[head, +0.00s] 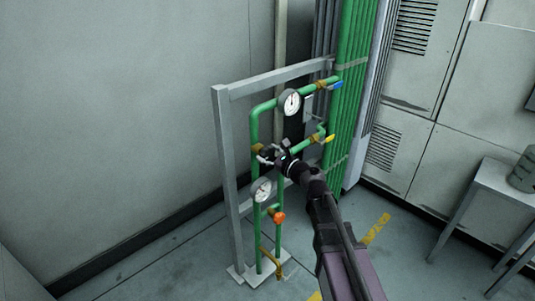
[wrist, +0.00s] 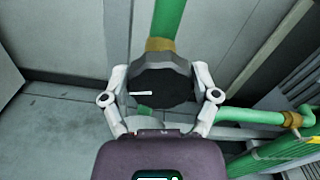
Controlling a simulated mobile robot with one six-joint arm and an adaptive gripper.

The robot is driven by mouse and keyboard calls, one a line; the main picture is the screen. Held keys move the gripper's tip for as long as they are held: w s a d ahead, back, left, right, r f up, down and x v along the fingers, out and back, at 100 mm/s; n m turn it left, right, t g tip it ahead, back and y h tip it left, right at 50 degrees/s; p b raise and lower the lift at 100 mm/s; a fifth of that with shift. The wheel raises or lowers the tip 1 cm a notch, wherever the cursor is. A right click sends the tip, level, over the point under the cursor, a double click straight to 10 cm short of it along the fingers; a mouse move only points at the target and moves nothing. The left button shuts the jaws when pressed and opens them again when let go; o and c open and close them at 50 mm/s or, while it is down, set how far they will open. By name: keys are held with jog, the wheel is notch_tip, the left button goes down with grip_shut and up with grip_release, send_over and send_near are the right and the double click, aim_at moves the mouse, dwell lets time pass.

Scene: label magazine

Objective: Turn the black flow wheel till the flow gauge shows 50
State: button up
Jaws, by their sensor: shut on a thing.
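The black flow wheel (wrist: 172,88) sits on a green pipe with a brass fitting in the wrist view, and a white mark shows on the left of its face. My gripper (wrist: 160,76) has one finger on each side of the wheel and is shut on it. In the head view my gripper (head: 270,155) is at the frame's left pipe, hiding most of the wheel. Two round white gauges show there: an upper gauge (head: 291,102) and a lower gauge (head: 262,190). Their figures are too small to read, and I cannot tell which is the flow gauge.
Green pipes on a grey frame (head: 221,150) carry a blue handle (head: 336,85), a yellow handle (head: 329,138) and an orange knob (head: 278,217). A bundle of green pipes (head: 352,80) stands to the right. Floor to the left is clear.

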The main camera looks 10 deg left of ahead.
jog(key=shift+n, duration=0.3)
jog(key=n, duration=0.4)
jog(key=shift+a, duration=0.1)
jog(key=n, duration=0.4)
jog(key=shift+f, duration=0.1)
dwell(0.4)
jog(key=o, duration=1)
jog(key=shift+a, duration=0.1)
jog(key=shift+s, duration=0.15)
jog(key=v, duration=1.2)
